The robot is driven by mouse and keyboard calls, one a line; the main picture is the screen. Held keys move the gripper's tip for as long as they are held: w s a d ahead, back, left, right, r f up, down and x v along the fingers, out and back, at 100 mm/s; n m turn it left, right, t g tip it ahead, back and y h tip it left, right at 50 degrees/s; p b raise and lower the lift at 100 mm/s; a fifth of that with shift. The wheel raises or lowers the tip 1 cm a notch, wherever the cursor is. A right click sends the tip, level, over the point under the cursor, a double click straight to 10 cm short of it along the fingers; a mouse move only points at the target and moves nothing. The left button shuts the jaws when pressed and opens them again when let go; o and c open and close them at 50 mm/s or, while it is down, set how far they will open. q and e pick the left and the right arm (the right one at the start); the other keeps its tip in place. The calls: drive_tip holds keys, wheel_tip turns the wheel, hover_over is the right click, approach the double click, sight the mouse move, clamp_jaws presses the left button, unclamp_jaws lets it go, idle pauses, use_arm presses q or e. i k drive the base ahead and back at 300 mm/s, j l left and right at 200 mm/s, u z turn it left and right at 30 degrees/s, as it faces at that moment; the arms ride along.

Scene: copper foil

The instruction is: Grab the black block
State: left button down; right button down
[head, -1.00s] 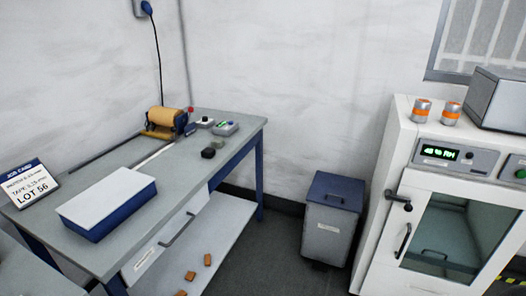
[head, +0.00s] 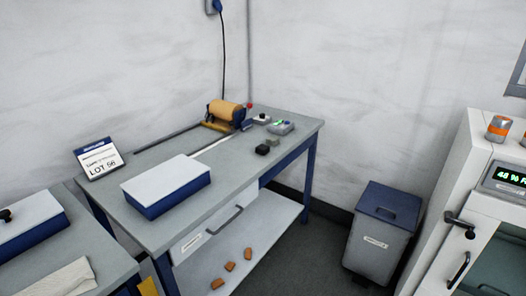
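A small black block (head: 262,150) lies on the grey top of the blue-legged table (head: 226,171), near its right edge. A dark grey piece (head: 272,142) sits just behind it, and I cannot tell whether the two touch. Neither of my grippers shows in the head view.
A tape roll device (head: 227,114) and two small control boxes (head: 282,127) stand at the table's back. A blue box with white lid (head: 166,185) and a job card (head: 98,158) are on the left. Orange-brown pieces (head: 230,266) lie on the lower shelf. A bin (head: 383,222) and white cabinet (head: 455,215) stand right.

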sight(262, 149)
drive_tip(key=i+l+z, duration=0.1)
drive_tip(key=i+l, duration=0.15)
drive_tip(key=i, duration=0.15)
drive_tip(key=i+l+z, duration=0.15)
drive_tip(key=i, duration=0.25)
drive_tip(key=l, duration=0.05)
